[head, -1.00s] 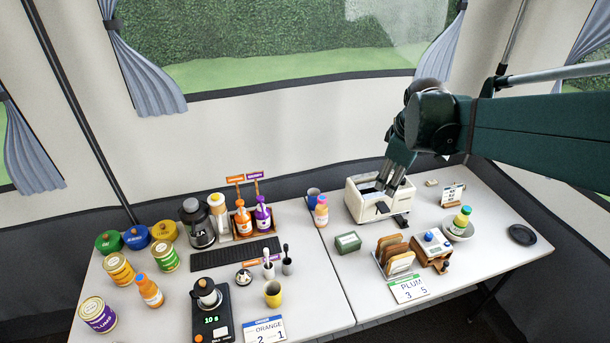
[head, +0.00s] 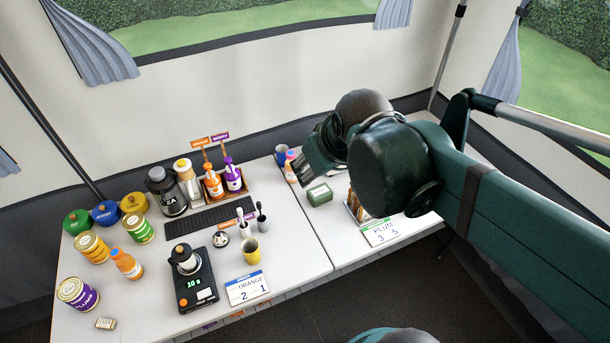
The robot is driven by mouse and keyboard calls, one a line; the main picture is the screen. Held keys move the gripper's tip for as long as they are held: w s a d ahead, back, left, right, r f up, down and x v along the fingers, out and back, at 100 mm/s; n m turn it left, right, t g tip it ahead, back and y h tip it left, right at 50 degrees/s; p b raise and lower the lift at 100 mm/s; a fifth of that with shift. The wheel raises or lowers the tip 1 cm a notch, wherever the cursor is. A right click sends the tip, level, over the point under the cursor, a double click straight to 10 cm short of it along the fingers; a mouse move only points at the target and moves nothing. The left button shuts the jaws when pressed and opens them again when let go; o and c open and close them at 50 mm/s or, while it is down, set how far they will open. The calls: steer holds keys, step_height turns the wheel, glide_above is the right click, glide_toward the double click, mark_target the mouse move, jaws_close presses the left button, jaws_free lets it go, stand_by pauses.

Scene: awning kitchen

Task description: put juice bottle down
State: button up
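Several bottles could be the juice bottle. One orange bottle with a pink cap (head: 290,168) stands on the table beside a blue cup (head: 281,153), partly covered by my gripper. An orange bottle (head: 213,184) and a purple bottle (head: 233,177) stand in a rack (head: 250,185) with small signs. My gripper (head: 308,168) is above the table right of the pink-capped bottle, seen from behind; whether they touch is unclear. Its fingertips are mostly hidden, and no held thing shows.
A scale with a pot (head: 196,284), a yellow mug (head: 251,252), an ORANGE card (head: 247,288), a green box (head: 319,194) and a PLUM card (head: 380,233) are on the tables. My arm hides most of the right table. Bare tabletop (head: 300,258) lies at front centre.

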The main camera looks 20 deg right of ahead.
steer(key=shift+m+t, duration=0.4)
steer(key=shift+m, duration=0.4)
steer(key=s+a, duration=0.1)
steer(key=s+a+f, duration=0.1)
steer(key=s+a, duration=0.1)
steer(key=shift+a, duration=0.2)
